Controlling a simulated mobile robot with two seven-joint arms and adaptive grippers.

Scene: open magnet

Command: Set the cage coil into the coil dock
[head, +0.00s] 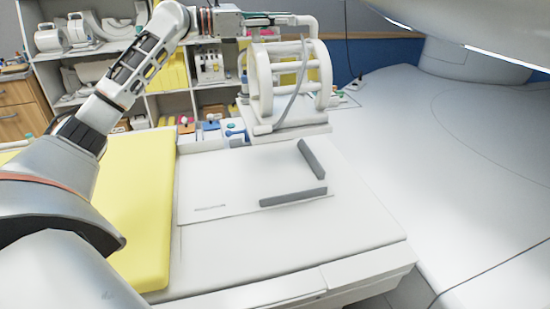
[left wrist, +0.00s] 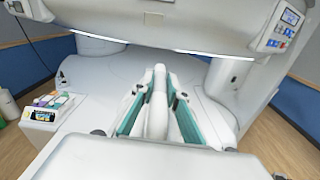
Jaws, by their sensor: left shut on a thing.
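The white cage coil (head: 264,82), with open rings joined by bars, is at the far end of the patient table in the head view. My left gripper (head: 288,19) is shut on its top bar from the left. In the left wrist view, the teal-lined fingers (left wrist: 155,112) lie on both sides of a white bar (left wrist: 156,100). The coil looks upright; I cannot tell whether its base touches anything. The coil dock appears as a flat white plate (head: 235,190) with two grey rails (head: 293,197) forming a corner, empty, nearer than the coil. My right gripper is not in view.
A yellow pad (head: 140,200) lies left of the plate. Shelves (head: 130,55) with other coils and small items stand behind. The white scanner housing (head: 480,70) overhangs the right. A small box with a screen (left wrist: 40,115) shows at left in the wrist view.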

